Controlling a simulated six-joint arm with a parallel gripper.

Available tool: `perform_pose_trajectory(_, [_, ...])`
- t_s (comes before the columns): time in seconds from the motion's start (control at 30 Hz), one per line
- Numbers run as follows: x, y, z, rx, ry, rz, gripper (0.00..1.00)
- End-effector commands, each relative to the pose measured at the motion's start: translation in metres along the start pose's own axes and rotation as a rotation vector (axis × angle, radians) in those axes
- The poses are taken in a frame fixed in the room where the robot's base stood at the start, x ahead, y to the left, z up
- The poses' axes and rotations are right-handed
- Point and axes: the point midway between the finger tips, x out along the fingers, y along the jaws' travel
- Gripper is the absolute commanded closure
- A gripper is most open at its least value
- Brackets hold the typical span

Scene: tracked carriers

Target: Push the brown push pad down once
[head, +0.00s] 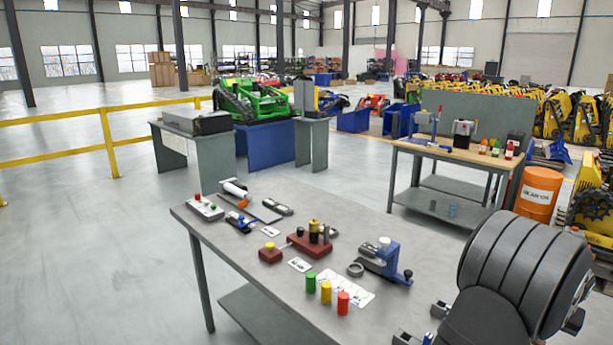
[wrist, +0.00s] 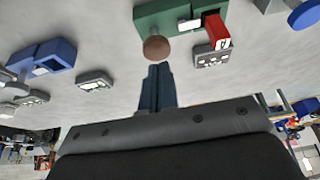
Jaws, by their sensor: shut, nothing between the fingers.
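The brown push pad (wrist: 156,48) is a round knob at the end of a green housing (wrist: 170,17) in the wrist view. My gripper (wrist: 158,68) shows there as two dark blue-grey fingers closed together, with nothing between them. The fingertips appear just below the pad in the picture, close to it; whether they touch it I cannot tell. In the head view I cannot make out the pad or the fingers; my dark arm link covers the right part of the bench.
The grey bench (head: 215,240) holds a red-brown device (head: 308,243), a blue clamp-like device (head: 385,262) and green, yellow and red cylinders (head: 326,292). In the wrist view, a red block (wrist: 216,30) and a small grey panel (wrist: 212,56) sit right of the pad, a blue device (wrist: 40,60) left.

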Motion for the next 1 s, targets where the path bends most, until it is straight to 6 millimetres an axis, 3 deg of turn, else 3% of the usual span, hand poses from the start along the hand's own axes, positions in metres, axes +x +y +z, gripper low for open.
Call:
perform_pose_trajectory(0.37, [0.002,0.000,0.001,0.000,0.000,0.000,1.00])
perform_pose_trajectory(1.0, [0.023,0.000,0.010,0.000,0.000,0.000,1.00])
